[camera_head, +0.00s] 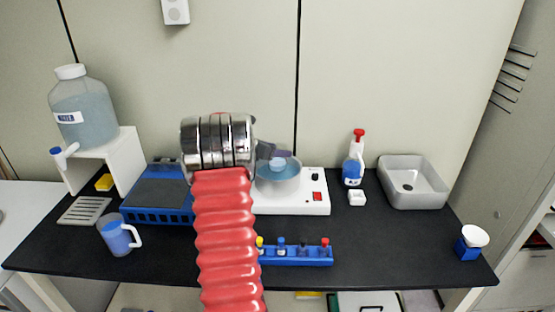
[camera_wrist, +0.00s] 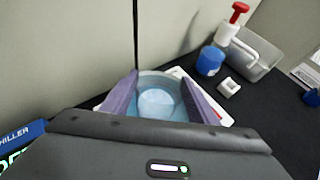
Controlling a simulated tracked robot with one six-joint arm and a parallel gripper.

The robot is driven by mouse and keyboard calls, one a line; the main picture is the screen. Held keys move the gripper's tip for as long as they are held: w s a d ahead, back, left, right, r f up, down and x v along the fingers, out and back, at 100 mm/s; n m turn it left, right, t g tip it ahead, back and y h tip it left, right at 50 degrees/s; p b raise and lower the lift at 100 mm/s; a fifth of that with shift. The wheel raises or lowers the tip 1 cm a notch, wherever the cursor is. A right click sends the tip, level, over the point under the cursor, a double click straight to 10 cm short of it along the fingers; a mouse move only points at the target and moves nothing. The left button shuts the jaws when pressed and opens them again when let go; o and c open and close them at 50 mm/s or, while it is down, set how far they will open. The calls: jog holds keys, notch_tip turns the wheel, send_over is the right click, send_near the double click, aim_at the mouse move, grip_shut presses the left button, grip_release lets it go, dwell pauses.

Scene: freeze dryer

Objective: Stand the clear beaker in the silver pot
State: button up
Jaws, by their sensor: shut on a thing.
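The silver pot (camera_head: 276,186) stands on a white heating base with bluish liquid inside. The clear beaker (camera_head: 278,165) shows upright within the pot's rim; I cannot tell whether its base touches the pot's bottom. My gripper (camera_head: 278,155) is over the pot, mostly hidden behind my arm. In the wrist view, the purple fingers of my gripper (camera_wrist: 160,80) are on either side of the beaker (camera_wrist: 157,102), shut on it. The pot's rim (camera_wrist: 152,73) shows behind and around it.
The white base (camera_head: 315,206) has a red switch. A blue chiller (camera_head: 158,213) is left of the pot. A rack of coloured-cap vials (camera_head: 300,257) lies in front. A spray bottle (camera_head: 353,170) and grey basin (camera_head: 412,190) stand right. A blue jug (camera_head: 117,236) is front left.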

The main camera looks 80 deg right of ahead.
aim_at(277, 159)
jog(key=shift+f, duration=1.85)
jog(key=shift+f, duration=0.6)
jog(key=o, duration=1.2)
jog(key=shift+r, duration=0.15)
jog(key=shift+r, duration=0.25)
jog(key=v, duration=1.2)
jog(key=shift+a+r, duration=0.1)
jog(key=shift+r, duration=0.05)
